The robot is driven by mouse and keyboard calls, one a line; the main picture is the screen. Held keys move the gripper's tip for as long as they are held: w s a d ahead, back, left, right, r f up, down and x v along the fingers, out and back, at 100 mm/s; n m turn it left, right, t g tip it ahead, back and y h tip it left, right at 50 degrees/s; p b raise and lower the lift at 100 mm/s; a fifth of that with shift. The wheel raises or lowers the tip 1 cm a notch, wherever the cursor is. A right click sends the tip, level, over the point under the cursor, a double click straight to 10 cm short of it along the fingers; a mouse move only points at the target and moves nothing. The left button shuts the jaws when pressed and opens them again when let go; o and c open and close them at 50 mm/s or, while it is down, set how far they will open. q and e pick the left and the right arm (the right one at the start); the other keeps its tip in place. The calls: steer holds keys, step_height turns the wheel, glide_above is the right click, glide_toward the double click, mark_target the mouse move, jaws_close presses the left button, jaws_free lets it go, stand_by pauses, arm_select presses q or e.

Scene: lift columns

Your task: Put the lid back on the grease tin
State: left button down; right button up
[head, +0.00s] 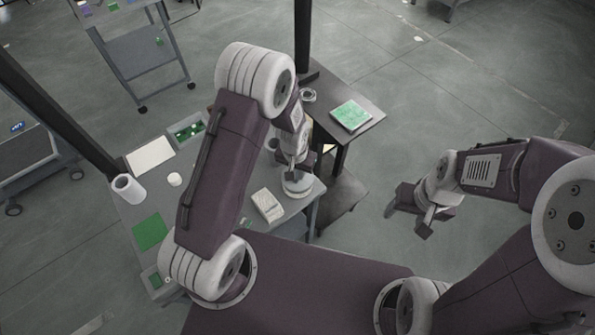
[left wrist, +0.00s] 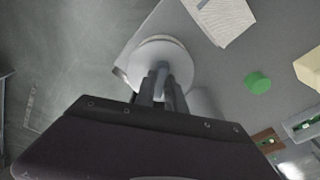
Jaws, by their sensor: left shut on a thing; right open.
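My left gripper (head: 294,166) points down over the near right corner of the grey table and is shut on the white round lid. The lid (head: 298,183) shows as a pale disc under the fingers. In the left wrist view my left gripper (left wrist: 161,84) covers the near middle of the lid (left wrist: 160,50). My right gripper (head: 416,212) is open and empty, off to the right over the floor.
The grey table (head: 205,185) holds a white block (head: 267,205), a green mat (head: 150,232), a white roll (head: 128,188) and a tray of green pieces (head: 187,130). A dark side table (head: 368,122) with a green pad (head: 351,115) stands behind. A dark post (head: 303,35) rises nearby.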

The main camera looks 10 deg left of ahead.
arm_select(q)
steer(key=c, duration=0.8)
jaws_free()
steer(key=shift+c, duration=0.2)
steer(key=shift+r, duration=0.1)
step_height(320, 180, up, 7)
steer(key=p, duration=0.6)
jaws_close()
steer(key=shift+f, duration=0.25)
stand_by(0.9)
